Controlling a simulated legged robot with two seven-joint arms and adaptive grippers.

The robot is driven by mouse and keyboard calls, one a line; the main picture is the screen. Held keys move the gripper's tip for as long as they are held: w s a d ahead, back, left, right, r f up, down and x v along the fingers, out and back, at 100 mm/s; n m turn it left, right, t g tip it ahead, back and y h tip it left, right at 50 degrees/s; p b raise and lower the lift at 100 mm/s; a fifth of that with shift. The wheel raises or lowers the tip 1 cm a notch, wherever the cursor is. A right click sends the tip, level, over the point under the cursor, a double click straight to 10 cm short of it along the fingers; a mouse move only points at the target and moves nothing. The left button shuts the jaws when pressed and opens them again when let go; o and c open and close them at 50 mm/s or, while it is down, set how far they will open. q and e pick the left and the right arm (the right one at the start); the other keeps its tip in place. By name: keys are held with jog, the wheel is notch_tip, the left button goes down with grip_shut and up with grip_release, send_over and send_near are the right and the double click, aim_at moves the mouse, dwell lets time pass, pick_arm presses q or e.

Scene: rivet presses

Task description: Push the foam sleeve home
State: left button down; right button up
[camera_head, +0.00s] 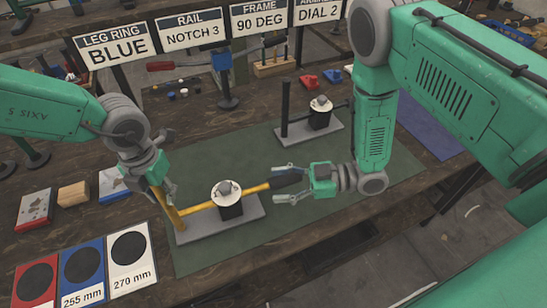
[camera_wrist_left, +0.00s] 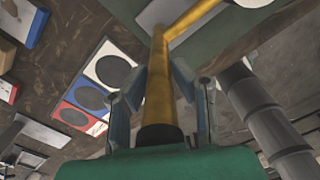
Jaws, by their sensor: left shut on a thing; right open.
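A yellow press frame (camera_head: 168,208) stands on a grey base plate (camera_head: 218,226) on the green mat. Its yellow bar (camera_head: 256,188) runs right past a white-and-black round unit (camera_head: 228,194). The dark foam sleeve (camera_head: 287,177) is on the bar's right end. My left gripper (camera_head: 160,188) is shut on the yellow upright, which also shows between its fingers in the left wrist view (camera_wrist_left: 158,90). My right gripper (camera_head: 285,184) is open, its fingers on either side of the sleeve's outer end. I cannot tell whether they touch it.
A second, dark press (camera_head: 320,117) stands behind on the green mat (camera_head: 370,160). Signs read blue, notch 3, 90 deg and dial 2. Red, blue and white cards (camera_head: 82,268) lie at the front left. A wooden block (camera_head: 73,194) lies at the left.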

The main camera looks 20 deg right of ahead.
aim_at(292, 175)
jog(key=w+d+r+n+g+h, duration=0.1)
jog(key=d+n+g+h, duration=0.15)
jog(key=d, duration=0.35)
jog(key=d+r+n+g+h, duration=0.1)
jog(key=d+r+n+h, duration=0.1)
jog(key=d+h, duration=0.3)
jog(key=shift+y, duration=0.75)
jog(key=x, duration=1.1)
jog(key=shift+w+f, duration=0.4)
jog(key=shift+d, duration=0.1)
jog(key=shift+c, duration=0.4)
